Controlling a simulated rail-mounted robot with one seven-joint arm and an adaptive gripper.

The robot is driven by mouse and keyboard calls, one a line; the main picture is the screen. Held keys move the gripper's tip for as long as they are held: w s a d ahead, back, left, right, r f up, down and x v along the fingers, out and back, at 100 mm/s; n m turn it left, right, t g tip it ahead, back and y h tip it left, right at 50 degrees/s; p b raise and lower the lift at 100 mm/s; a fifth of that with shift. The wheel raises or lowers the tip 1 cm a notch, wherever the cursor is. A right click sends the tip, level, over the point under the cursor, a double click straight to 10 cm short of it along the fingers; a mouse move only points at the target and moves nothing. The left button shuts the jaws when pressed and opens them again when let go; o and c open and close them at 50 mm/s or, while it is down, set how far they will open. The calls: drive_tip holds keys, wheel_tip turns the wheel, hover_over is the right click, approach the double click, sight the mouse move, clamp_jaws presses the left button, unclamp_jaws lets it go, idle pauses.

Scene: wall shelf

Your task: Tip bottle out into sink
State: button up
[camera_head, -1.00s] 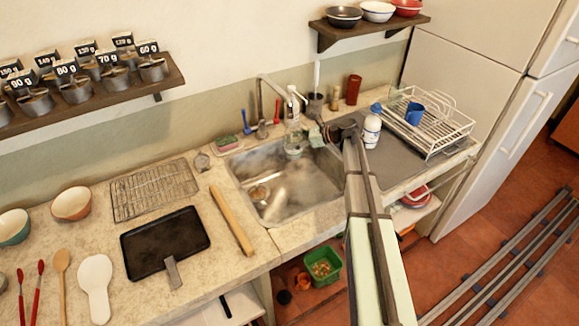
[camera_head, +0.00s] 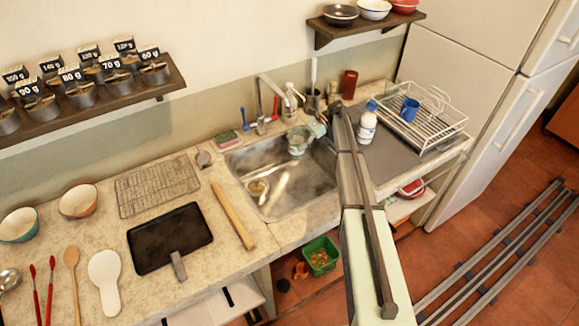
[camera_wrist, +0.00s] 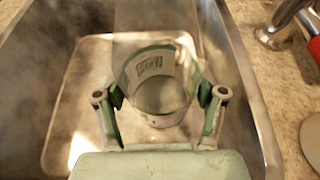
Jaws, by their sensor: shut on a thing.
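My gripper (camera_head: 318,130) is over the back right part of the metal sink (camera_head: 262,206). It is shut on a clear bottle (camera_head: 298,143), which hangs over the basin. In the wrist view the green fingers (camera_wrist: 162,95) sit on either side of the clear bottle (camera_wrist: 163,98), which bears a pale label with dark writing. The sink floor shows through and around it. Its exact tilt, its mouth and any liquid in it are hard to make out.
A tap (camera_head: 262,95) and a clear dispenser (camera_head: 290,102) stand behind the sink. A white bottle with a blue cap (camera_head: 366,125) stands right of it, near the dish rack (camera_head: 432,120). A rolling pin (camera_head: 233,215) and black tray (camera_head: 170,240) lie left.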

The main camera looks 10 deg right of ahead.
sight(297, 151)
drive_tip(key=shift+f, duration=0.1)
drive_tip(key=shift+s+a+f+n+t+h, duration=0.1)
drive_tip(key=shift+f+n+t+h, duration=0.2)
drive_tip(key=shift+n+t+h, duration=0.2)
drive_tip(key=shift+s+f+n+t+h, duration=0.1)
drive_tip(key=shift+f+n+t+h, duration=0.25)
drive_tip(key=shift+t, duration=0.25)
drive_tip(key=shift+s+f+n+t+h, duration=0.15)
drive_tip(key=shift+f+n+t+h, duration=0.2)
drive_tip(key=shift+f+t, duration=0.45)
drive_tip(key=shift+s+a+f+n+h, duration=0.15)
drive_tip(key=shift+f+n+h, duration=0.15)
drive_tip(key=shift+f+h, duration=0.15)
drive_tip(key=shift+f+t+b, duration=0.3)
drive_tip(key=shift+t+b, duration=0.2)
drive_tip(key=shift+b, duration=0.15)
drive_tip(key=shift+n+t+h+b, duration=0.5)
drive_tip(key=shift+h+b, duration=0.05)
drive_tip(key=shift+b, duration=0.25)
drive_tip(key=shift+w+d+r+t+b, duration=0.25)
drive_tip(key=shift+w+r+t+b, duration=0.25)
drive_tip(key=shift+r, duration=0.1)
drive_tip(key=shift+w+d+r+n+t+h+b, duration=0.1)
drive_tip(key=shift+w+r+n+t+h+b, duration=0.15)
drive_tip(key=shift+r+n+t+h+b, duration=0.5)
drive_tip(key=shift+r+t, duration=0.25)
drive_tip(key=shift+r, duration=0.35)
